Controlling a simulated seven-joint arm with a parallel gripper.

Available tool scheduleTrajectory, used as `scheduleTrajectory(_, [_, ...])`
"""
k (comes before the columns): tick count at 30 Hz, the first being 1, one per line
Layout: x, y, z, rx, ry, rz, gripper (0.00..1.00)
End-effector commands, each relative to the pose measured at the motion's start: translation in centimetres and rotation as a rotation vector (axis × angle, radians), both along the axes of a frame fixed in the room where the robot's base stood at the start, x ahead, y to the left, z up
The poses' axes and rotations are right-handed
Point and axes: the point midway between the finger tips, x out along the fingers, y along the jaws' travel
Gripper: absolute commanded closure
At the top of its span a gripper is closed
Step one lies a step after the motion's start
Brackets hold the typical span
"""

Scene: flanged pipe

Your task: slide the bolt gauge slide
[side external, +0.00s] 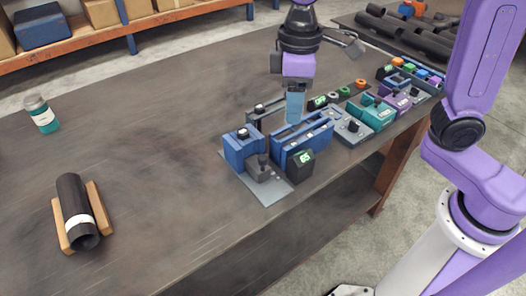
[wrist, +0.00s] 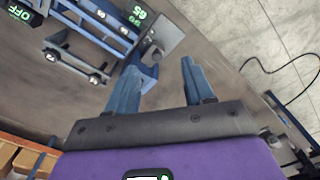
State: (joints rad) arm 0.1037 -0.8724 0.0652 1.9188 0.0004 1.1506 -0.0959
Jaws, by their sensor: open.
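Several blue fixtures stand near the table's front edge, and no label shows which one is the bolt gauge. A long blue slotted frame (side external: 303,143) stands beside a small black display (side external: 299,165) with green digits. To its left, a blue block (side external: 238,152) with a dark knob stands at a grey plate (side external: 268,191). The slotted frame also shows in the wrist view (wrist: 97,27), with the display (wrist: 137,14) near it. My gripper (side external: 295,105) points down above or behind the slotted frame; exact contact is unclear.
A teal fixture (side external: 371,113) and other coloured fixtures run along the right. A black pipe (side external: 74,204) lies in a wooden cradle at the left, and a jar (side external: 41,114) stands behind it.

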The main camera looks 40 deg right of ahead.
Motion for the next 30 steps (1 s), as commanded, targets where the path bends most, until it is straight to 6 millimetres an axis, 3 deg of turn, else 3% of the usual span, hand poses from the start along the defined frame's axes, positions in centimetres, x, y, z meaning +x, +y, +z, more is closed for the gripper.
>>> scheduleTrajectory(6, [3.6, 2.4, 0.7, -0.004, 0.004, -0.053, 0.48])
scheduleTrajectory(16, [5.2, 3.2, 0.6, -0.006, 0.006, -0.080, 0.48])
scheduleTrajectory(20, [5.1, 3.2, -0.9, -0.008, 0.009, -0.079, 0.48])
scheduleTrajectory(30, [5.1, 3.2, -7.1, -0.009, 0.010, -0.079, 0.48])
